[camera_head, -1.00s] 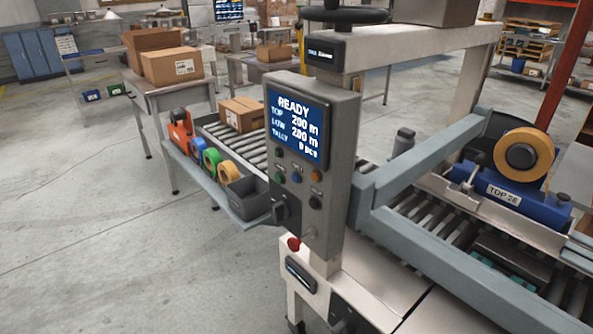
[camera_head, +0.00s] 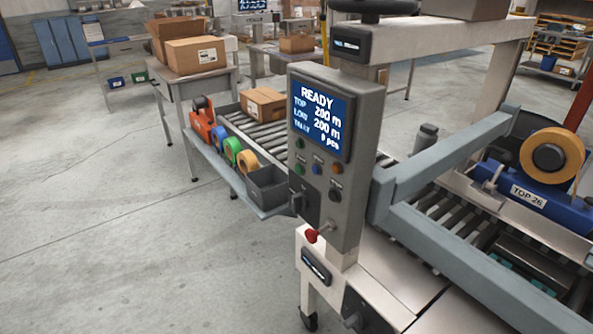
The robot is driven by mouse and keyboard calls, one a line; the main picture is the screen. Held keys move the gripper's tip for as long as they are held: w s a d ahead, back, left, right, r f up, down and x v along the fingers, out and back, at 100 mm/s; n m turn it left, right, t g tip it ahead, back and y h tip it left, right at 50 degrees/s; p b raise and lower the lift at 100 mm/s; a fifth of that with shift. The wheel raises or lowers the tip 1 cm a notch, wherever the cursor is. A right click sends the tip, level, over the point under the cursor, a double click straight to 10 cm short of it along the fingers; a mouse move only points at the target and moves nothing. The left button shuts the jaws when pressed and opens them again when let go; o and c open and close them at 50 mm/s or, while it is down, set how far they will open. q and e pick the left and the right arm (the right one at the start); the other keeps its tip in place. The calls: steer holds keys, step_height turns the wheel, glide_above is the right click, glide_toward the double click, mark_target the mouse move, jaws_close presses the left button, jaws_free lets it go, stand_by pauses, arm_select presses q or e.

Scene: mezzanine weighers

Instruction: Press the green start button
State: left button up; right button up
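The grey control panel (camera_head: 339,222) stands upright on the machine's front post. Its blue screen (camera_head: 321,119) reads READY, TOP 200 m, LOW 200 m, TALLY 0 pcs. A black knob (camera_head: 335,195) is below the orange one. Neither of my grippers is in view.
A red knob (camera_head: 312,236) sticks out at the panel's bottom. A shelf with tape rolls and a grey bin (camera_head: 268,187) juts out left of the panel. A roller conveyor (camera_head: 256,131) carries a carton (camera_head: 264,104) behind it. The floor at the front left is clear.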

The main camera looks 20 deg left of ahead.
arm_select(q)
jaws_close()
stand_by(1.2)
